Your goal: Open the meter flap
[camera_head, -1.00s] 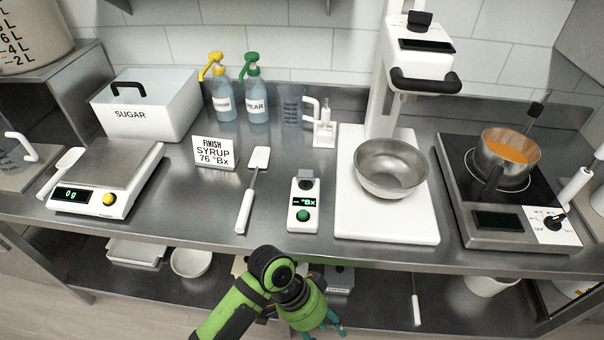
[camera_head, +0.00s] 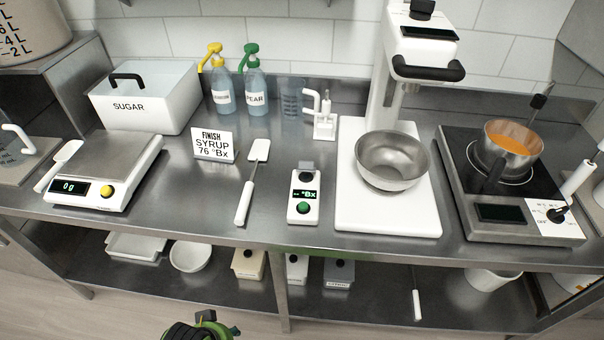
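Nothing touches the meter. Part of my green and black arm shows at the bottom edge, well in front of and below the counter. No gripper fingers can be made out there, and my other arm is out of the picture.
A white spatula (camera_head: 245,202) lies left of the meter, and a syrup sign (camera_head: 212,145) stands behind it. The white mixer base (camera_head: 388,221) with a metal bowl (camera_head: 391,163) is close on the right. A scale (camera_head: 105,172) and hot plate (camera_head: 505,211) stand farther out.

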